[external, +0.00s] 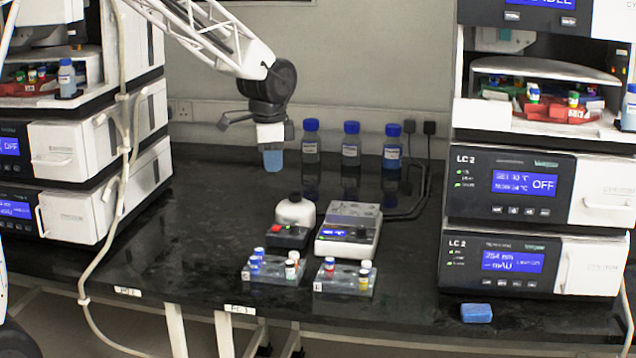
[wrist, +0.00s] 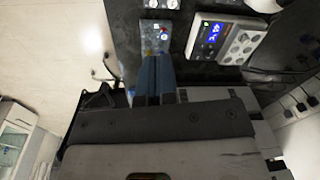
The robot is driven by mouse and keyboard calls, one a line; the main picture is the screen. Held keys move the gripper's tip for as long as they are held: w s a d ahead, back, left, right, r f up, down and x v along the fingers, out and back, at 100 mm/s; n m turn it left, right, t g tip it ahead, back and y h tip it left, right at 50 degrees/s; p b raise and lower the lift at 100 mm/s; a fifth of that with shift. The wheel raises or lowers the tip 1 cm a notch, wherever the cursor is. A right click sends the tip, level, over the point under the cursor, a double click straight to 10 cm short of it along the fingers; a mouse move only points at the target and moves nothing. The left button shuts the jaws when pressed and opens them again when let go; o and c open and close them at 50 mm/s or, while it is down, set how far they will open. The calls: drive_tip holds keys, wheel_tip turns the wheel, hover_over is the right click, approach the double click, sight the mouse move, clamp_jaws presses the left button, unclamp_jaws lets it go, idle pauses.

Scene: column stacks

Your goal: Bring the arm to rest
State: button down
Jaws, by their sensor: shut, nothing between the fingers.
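My gripper (external: 272,162) hangs in the air above the back part of the black bench, pointing down, with its blue fingers together and nothing between them. In the wrist view its blue fingers (wrist: 155,76) also show closed side by side. My white lattice arm (external: 215,38) reaches in from the upper left. The gripper is apart from everything on the bench.
Two vial racks (external: 275,268) (external: 345,278) stand near the front edge. Behind them are a white-topped device (external: 295,212) and a grey block device (external: 348,232). Blue-capped bottles (external: 351,145) line the wall. Instrument stacks flank both sides. A blue block (external: 476,313) lies front right.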

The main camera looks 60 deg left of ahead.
drive_tip(key=s+d+r+n+t, duration=0.1)
drive_tip(key=s+d+r, duration=0.4)
drive_tip(key=s+d, duration=0.3)
drive_tip(key=s+d+r+n, duration=0.2)
drive_tip(key=s+d+r, duration=0.3)
drive_tip(key=s, duration=0.4)
drive_tip(key=s+d+n, duration=0.1)
drive_tip(key=s+d, duration=0.1)
drive_tip(key=s, duration=0.4)
drive_tip(key=s+d+f+n, duration=0.1)
drive_tip(key=s+d, duration=0.2)
drive_tip(key=s, duration=0.4)
drive_tip(key=s+d, duration=0.3)
drive_tip(key=s, duration=0.3)
drive_tip(key=shift+s+d+f+n+t, duration=0.2)
drive_tip(key=shift+s+n+t, duration=0.1)
drive_tip(key=shift+n+t, duration=0.1)
